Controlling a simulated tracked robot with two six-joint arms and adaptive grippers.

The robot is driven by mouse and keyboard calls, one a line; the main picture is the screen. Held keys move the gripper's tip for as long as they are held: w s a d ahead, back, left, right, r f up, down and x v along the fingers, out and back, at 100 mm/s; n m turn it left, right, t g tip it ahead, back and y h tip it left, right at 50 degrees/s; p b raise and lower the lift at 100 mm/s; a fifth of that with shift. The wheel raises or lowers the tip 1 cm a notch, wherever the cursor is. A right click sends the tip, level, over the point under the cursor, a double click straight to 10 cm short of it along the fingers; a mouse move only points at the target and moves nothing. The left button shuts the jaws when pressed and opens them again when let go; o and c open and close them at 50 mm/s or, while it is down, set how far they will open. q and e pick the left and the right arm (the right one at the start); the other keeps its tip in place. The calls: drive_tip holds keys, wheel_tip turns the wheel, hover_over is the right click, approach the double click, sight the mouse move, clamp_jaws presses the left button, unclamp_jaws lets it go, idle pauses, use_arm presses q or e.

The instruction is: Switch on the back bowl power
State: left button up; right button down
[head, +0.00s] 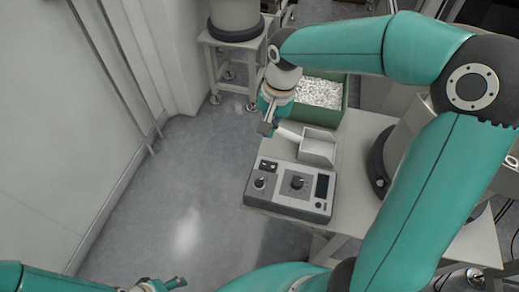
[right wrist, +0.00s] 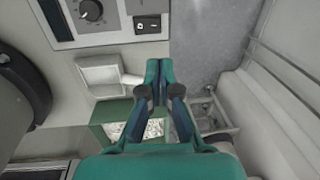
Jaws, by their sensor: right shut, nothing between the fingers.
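A grey control box (head: 285,207) sits on the near end of a pale table. It carries a black rocker switch (head: 268,165), two knobs and a dark display. In the right wrist view the switch (right wrist: 147,24) is at the top, with a large knob (right wrist: 90,10) to its left; its on/off position is too small to tell. My right gripper (head: 267,127) is shut and empty, beyond the box's far left corner and apart from the switch. It also shows in the right wrist view (right wrist: 158,66). My left gripper (head: 168,285) is at the bottom edge, partly cut off, its opening unclear.
A white scoop (head: 318,147) lies between the control box and a green bin (head: 321,94) of white pieces. A grey cylindrical machine (head: 236,16) stands on a stand at the back. The floor left of the table is clear up to the wall.

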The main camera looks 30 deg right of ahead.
approach(263, 163)
drive_tip(key=f, duration=0.7)
drive_tip(key=shift+w+a+f, duration=0.15)
drive_tip(key=shift+w+a, duration=0.15)
idle(0.4)
drive_tip(key=shift+f+b, duration=0.4)
drive_tip(key=shift+b, duration=0.1)
drive_tip(key=shift+a+r, duration=0.1)
drive_tip(key=shift+r, duration=0.1)
